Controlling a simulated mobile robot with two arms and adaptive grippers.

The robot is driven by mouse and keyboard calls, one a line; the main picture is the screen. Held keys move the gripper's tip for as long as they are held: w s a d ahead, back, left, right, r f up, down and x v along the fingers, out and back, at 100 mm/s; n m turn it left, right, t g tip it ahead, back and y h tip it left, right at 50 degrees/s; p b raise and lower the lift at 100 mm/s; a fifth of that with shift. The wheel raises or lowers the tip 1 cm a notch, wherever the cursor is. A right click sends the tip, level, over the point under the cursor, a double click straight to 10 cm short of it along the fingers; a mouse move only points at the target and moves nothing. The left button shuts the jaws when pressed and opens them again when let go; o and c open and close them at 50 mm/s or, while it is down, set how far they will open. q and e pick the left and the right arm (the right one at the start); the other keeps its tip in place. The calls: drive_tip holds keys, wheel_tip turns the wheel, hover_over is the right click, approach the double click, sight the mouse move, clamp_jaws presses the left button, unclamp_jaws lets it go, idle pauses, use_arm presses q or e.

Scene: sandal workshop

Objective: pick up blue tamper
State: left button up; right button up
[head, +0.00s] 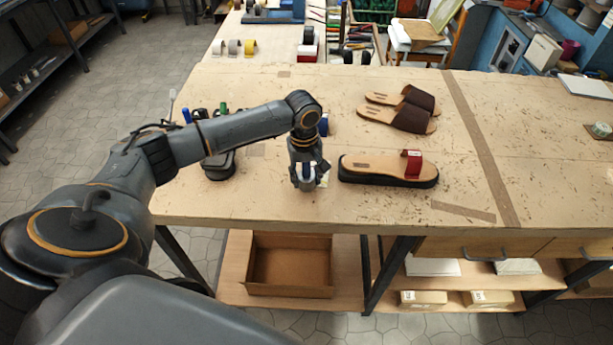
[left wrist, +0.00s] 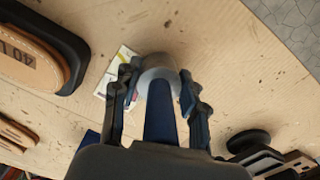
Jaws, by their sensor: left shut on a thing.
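The blue tamper (left wrist: 160,112) shows in the left wrist view, with a blue handle and a round grey metal head. My left gripper (left wrist: 160,98) is shut on it, with one dark finger on each side. In the head view my left gripper (head: 306,182) points down over the workbench, just left of the thick black-soled sandal. A bit of the blue tamper (head: 305,170) shows between the fingers there. I cannot tell whether the tamper touches the bench. My right gripper is not in view.
A sandal with a red strap (head: 385,169) lies close to the right of the gripper; two brown sandals (head: 398,113) lie behind it. A small card (left wrist: 112,82) lies by the tamper. A black holder (head: 219,166) with tools stands left. The bench's (head: 270,205) front edge is near.

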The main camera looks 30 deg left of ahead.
use_arm(q)
drive_tip(key=shift+w+r, duration=0.1)
drive_tip(key=shift+r+b, duration=0.5)
drive_tip(key=s+d+r+b, duration=0.4)
drive_tip(key=s+d+r, duration=0.1)
drive_tip(key=d+r, duration=0.7)
drive_tip(key=shift+s+d, duration=0.15)
drive_tip(key=shift+d, duration=0.35)
